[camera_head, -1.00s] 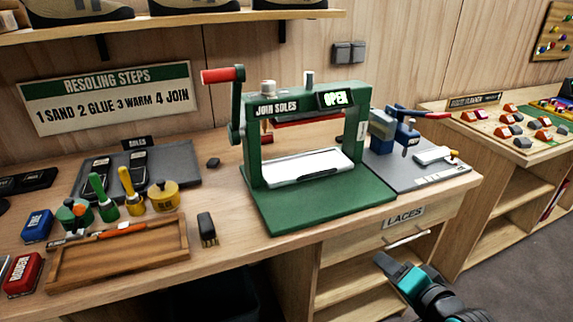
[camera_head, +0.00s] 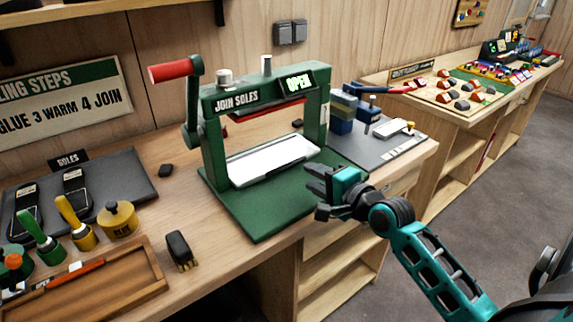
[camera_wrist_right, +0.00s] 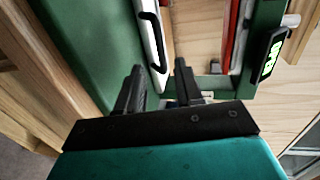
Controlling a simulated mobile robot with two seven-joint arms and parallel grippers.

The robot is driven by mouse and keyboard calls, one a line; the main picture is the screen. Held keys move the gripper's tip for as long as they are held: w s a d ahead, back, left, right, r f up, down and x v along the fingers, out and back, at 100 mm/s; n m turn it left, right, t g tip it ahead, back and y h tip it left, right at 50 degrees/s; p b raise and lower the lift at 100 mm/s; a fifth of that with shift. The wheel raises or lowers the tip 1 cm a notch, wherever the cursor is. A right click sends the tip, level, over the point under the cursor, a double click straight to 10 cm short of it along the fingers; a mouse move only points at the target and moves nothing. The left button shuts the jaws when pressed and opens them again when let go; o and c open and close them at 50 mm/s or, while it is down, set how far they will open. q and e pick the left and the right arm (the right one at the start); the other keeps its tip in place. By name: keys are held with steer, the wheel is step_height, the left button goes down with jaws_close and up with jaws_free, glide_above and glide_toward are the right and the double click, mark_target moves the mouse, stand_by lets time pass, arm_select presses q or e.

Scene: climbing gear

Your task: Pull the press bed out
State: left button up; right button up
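The green sole press (camera_head: 262,110) stands on the bench, its small display reading OPEN and its red-handled lever raised at the left. The press bed (camera_head: 272,160) is a white plate lying inside the frame above the green base; in the right wrist view the bed (camera_wrist_right: 152,28) shows a dark handle on its front edge. My right gripper (camera_head: 312,182) is in front of the press's right side, near the bed's front edge. In the right wrist view its two dark fingers (camera_wrist_right: 158,85) are apart, with nothing between them, short of the handle. My left gripper is not in view.
A brush (camera_head: 181,250), a wooden tray (camera_head: 100,285) and glue pots (camera_head: 117,218) are left of the press. A blue clamp tool on a grey mat (camera_head: 405,145) stands to its right. The bench's front edge runs below the press.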

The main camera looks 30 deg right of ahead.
mark_target(291, 166)
steer(key=x, duration=1)
steer(key=shift+a+b, duration=0.1)
steer(key=shift+b, duration=0.3)
jaws_close()
